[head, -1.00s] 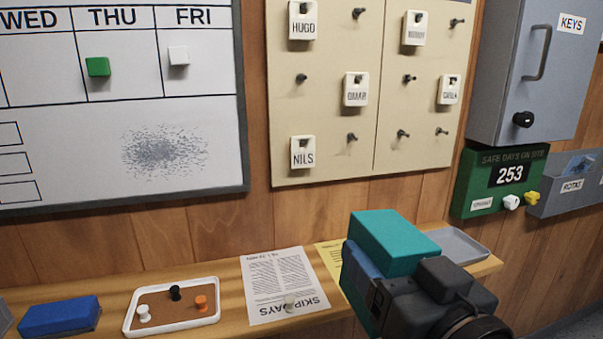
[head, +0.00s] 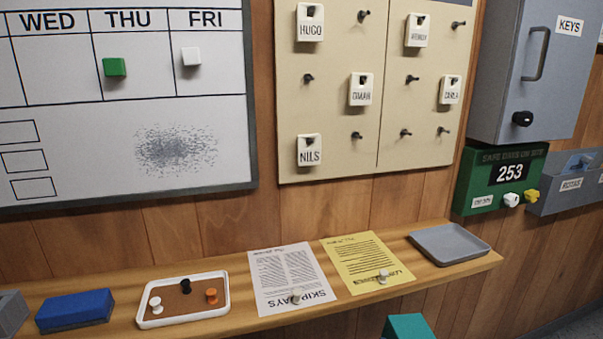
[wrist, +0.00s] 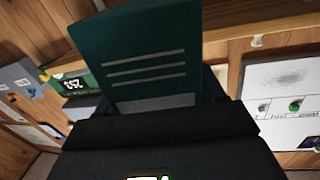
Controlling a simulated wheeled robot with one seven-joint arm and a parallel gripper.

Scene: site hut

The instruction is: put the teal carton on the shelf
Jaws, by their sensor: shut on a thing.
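The teal carton (head: 408,327) shows only as a top corner at the bottom edge of the head view, in front of and below the shelf. In the wrist view the teal carton (wrist: 150,60) fills the upper middle, with pale lines on its face. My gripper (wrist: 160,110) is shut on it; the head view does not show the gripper. The wooden shelf (head: 350,305) runs along the wall under the boards.
On the shelf are a blue block (head: 75,310), a white-rimmed pin tray (head: 183,298), a white sheet (head: 290,278), a yellow sheet (head: 365,262) and a grey tray (head: 450,243). Pins stand on both sheets. A grey key cabinet (head: 535,70) and green sign (head: 497,180) hang at right.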

